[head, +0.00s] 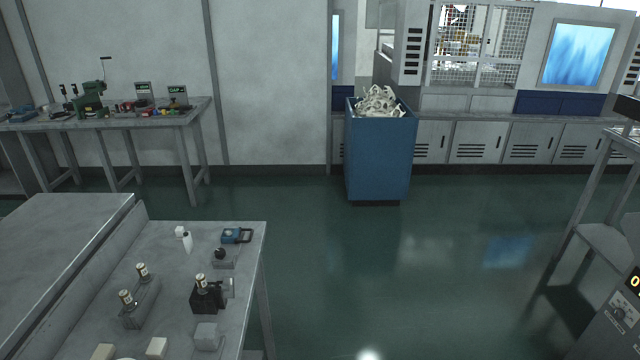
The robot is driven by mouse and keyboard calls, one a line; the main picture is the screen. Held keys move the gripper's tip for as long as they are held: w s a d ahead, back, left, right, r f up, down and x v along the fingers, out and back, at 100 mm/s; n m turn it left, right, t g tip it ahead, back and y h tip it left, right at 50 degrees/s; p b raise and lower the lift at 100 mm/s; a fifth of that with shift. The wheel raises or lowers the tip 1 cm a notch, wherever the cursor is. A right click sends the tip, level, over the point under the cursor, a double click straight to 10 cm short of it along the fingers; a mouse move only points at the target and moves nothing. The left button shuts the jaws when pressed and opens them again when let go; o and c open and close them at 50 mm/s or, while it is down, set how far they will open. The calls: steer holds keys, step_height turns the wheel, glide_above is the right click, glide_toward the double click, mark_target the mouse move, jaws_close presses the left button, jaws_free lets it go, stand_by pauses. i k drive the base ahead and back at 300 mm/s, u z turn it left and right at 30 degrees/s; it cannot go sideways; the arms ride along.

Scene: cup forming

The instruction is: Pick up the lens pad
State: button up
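I cannot tell for sure which thing is the lens pad. Small pale pieces that could be it lie on the near grey table (222,262). One is a small white block (180,231) next to a white bottle (188,243) at the back. Two cream blocks (156,347) (103,352) lie at the front edge of the picture. A light grey block (206,335) sits to their right. My gripper is not in view.
The near table also holds a blue device (232,236), a black-knobbed block (222,258), a rack with two capped pieces (140,303) and a black fixture (208,297). A blue bin (380,155) full of scrap stands beyond. The green floor (450,270) is clear.

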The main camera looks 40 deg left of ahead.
mark_target(179, 231)
steer(key=z, duration=0.05)
steer(key=i, duration=1)
steer(key=u, duration=1.8)
steer(key=i, duration=5.3)
steer(key=u, duration=1.7)
